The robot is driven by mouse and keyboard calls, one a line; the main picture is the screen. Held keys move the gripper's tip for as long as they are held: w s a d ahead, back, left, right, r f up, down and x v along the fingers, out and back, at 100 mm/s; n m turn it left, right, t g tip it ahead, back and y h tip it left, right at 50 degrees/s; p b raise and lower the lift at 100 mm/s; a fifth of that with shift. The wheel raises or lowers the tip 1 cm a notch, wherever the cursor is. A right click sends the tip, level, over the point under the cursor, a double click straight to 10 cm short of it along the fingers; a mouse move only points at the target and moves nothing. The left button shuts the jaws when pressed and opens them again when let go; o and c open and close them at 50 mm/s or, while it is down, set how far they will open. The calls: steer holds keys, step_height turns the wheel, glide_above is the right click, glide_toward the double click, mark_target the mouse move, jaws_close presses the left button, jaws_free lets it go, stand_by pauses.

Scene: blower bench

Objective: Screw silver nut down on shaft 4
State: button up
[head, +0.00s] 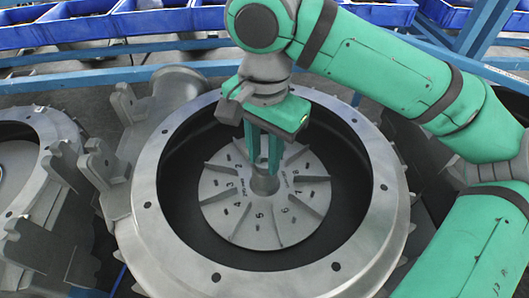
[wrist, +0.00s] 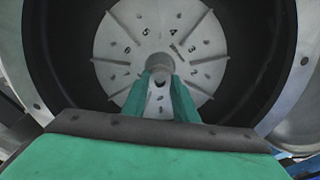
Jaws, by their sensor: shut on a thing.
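My gripper (head: 263,150) points down into the round grey blower housing (head: 378,210). Its two green fingers are shut on the silver nut (head: 265,184) at the centre of the finned impeller disc (head: 240,228). In the wrist view the fingers (wrist: 161,90) sit on either side of the nut (wrist: 160,64), at the hub of the numbered disc (wrist: 118,42). The shaft is hidden under the nut and fingers, and I cannot tell how far down the nut sits. The shaft's number cannot be read.
The housing's wide bolted rim surrounds the disc and fingers. A second blower housing (head: 40,135) stands at the left. Blue bins (head: 95,25) line the back, with a blue rail in front of them. The dark gap around the disc is clear.

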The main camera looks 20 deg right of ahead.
steer(key=m, duration=0.5)
steer(key=shift+d+m, duration=0.15)
steer(key=shift+m, duration=0.15)
steer(key=m, duration=0.5)
steer(key=shift+s+m, duration=0.1)
steer(key=shift+m, duration=0.3)
jaws_close()
steer(key=o, duration=0.8)
jaws_free()
